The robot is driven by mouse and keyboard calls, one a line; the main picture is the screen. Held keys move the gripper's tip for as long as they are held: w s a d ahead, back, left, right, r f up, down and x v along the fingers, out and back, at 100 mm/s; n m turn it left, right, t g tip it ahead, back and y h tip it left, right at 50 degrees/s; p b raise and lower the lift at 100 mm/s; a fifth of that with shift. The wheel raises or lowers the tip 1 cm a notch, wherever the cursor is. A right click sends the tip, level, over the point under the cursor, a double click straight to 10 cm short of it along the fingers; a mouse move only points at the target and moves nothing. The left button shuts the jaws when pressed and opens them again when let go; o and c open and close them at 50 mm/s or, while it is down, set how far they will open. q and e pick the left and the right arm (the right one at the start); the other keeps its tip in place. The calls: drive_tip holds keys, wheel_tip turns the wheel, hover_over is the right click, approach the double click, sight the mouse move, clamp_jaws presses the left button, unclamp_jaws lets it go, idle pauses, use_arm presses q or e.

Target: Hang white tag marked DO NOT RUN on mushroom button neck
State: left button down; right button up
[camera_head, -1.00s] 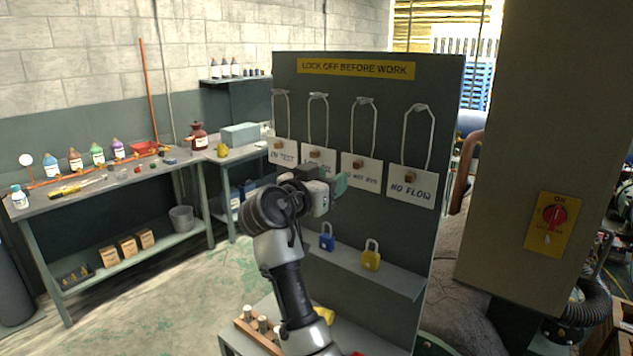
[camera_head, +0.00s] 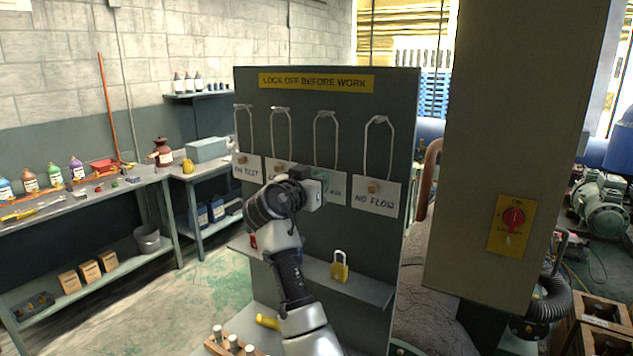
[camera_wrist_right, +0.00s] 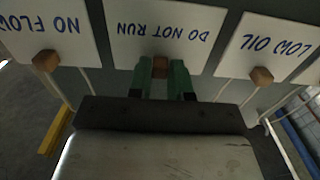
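The white tag marked DO NOT RUN (camera_wrist_right: 190,22) hangs on the grey board, third from left; it shows partly behind my gripper in the head view (camera_head: 336,189). Its white cord loop (camera_head: 325,130) goes up to a peg. A small wooden block (camera_wrist_right: 160,66) sits at the tag's edge. My right gripper (camera_wrist_right: 162,75) has its green fingers on either side of this block. I cannot tell whether they press on it. In the head view my right gripper (camera_head: 322,183) is up against the board. My left gripper is not in view. A red knob on a yellow plate (camera_head: 512,217) is at the right.
The neighbouring tags NO FLOW (camera_head: 376,200) and LOW OIL (camera_wrist_right: 262,45) hang close on both sides. A yellow padlock (camera_head: 339,268) stands on the shelf below. A wide post (camera_head: 530,100) rises right of the board. Workbenches stand at the left.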

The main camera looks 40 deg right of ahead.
clamp_jaws()
drive_tip(key=shift+r, duration=0.15)
wheel_tip(320, 180, up, 3)
drive_tip(key=shift+f+p, duration=0.1)
drive_tip(key=shift+p, duration=0.35)
drive_tip(key=b+v, duration=0.2)
drive_tip(key=v, duration=0.6)
drive_tip(key=shift+a, duration=0.25)
idle(0.4)
